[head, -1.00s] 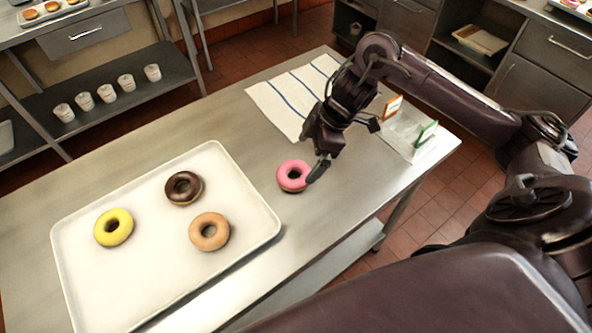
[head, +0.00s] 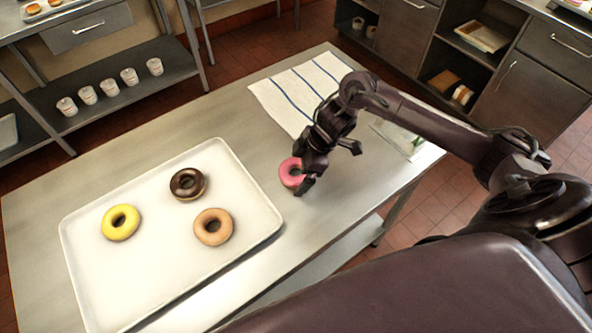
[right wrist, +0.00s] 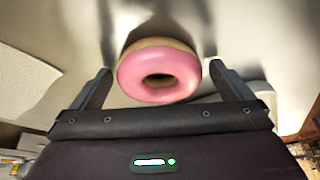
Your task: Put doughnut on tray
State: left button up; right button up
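The pink doughnut (head: 287,174) lies on the bare metal table, right of the white tray (head: 262,205). My right gripper (head: 304,180) is low over it and covers its right side in the head view. In the right wrist view, the pink doughnut (right wrist: 160,70) sits between the two spread fingers of the right gripper (right wrist: 160,82). Gaps show on both sides, so the fingers are open. The tray holds a yellow doughnut (head: 121,213), a chocolate doughnut (head: 177,190) and a tan doughnut (head: 213,239). My left gripper is out of view.
A striped cloth (head: 285,97) lies behind the pink doughnut. A clear holder (head: 400,138) stands near the table's right end, partly hidden by my arm. Several cups (head: 110,88) stand on a shelf at the back left. The tray's front right area is bare.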

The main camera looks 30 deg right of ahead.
jog(key=c, duration=0.9)
jog(key=shift+r, duration=0.15)
